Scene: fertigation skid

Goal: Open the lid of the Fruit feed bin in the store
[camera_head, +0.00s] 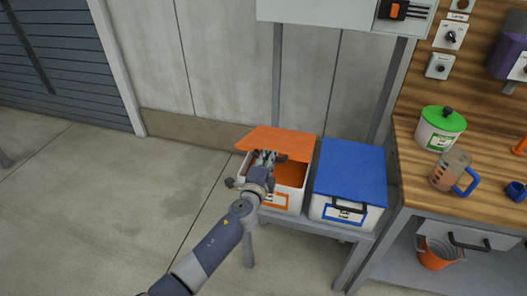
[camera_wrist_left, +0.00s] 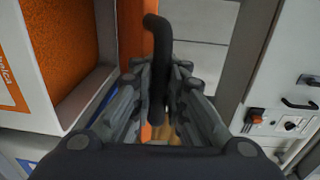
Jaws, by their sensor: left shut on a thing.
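A white bin (camera_head: 293,198) with an orange label stands at the left on the low stand; its label is too small to read in the head view. Its orange lid (camera_head: 278,142) is raised and tilted above it, and the orange inside shows. My left gripper (camera_head: 266,160) is at the lid, over the bin's front left. In the left wrist view the gripper (camera_wrist_left: 160,92) is shut on the dark lid handle (camera_wrist_left: 158,42); the orange lid (camera_wrist_left: 131,30) is beside it. My right gripper is in neither view.
A closed bin with a blue lid (camera_head: 350,172) stands right of the orange one. A wooden bench (camera_head: 417,191) at the right holds a green-lidded pot (camera_head: 438,132) and a jug (camera_head: 450,170). Stand posts rise behind the bins. The floor (camera_head: 120,200) at left is clear.

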